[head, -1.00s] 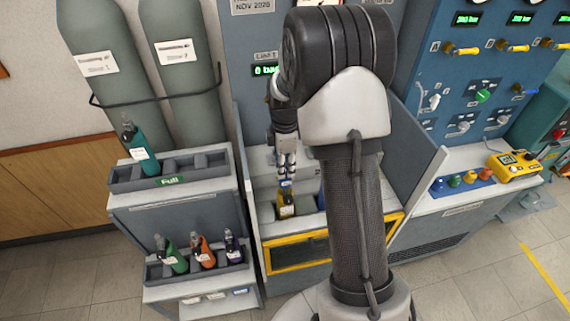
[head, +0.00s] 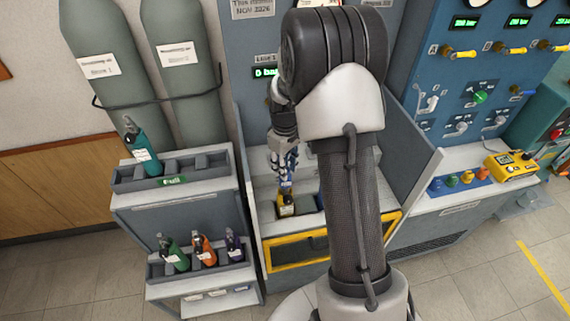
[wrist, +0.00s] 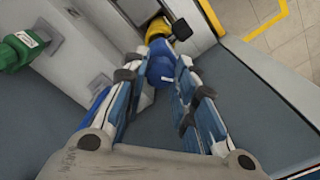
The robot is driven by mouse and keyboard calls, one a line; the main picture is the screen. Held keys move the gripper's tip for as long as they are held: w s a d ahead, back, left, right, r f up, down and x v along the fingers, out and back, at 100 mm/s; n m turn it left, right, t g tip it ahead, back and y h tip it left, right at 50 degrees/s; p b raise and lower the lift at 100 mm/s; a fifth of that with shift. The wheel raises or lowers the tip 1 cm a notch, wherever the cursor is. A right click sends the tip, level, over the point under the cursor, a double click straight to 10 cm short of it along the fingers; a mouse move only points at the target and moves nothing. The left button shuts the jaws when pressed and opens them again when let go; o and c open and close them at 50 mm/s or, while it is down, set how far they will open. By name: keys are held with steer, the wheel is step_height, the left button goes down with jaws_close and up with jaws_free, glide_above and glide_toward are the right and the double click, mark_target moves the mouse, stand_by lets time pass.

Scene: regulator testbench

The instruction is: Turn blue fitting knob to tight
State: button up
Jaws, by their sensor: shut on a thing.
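The blue fitting knob (wrist: 162,66) sits between my gripper's fingertips in the wrist view, with a small white mark on it. A yellow cylinder (wrist: 185,38) lies just beyond it. In the head view the blue knob (head: 286,186) is a small patch above the yellow cylinder (head: 286,204), which stands in the bench recess. My gripper (wrist: 167,75) is shut on the knob, one finger on each side; in the head view my gripper (head: 285,174) points down at it. The knob's marking is too small to read.
A green fitting (wrist: 18,50) projects from the wall at the left of the wrist view. Grey panels flank the bench recess (head: 268,212). A rack (head: 120,172) with a teal cylinder (head: 142,148) stands left. A blue control panel (head: 455,75) rises at the right.

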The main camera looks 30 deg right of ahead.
steer(key=m+p, duration=0.1)
steer(key=m, duration=1.2)
steer(key=shift+m, duration=0.4)
stand_by(0.3)
steer(key=o, duration=1.1)
step_height(320, 180, up, 12)
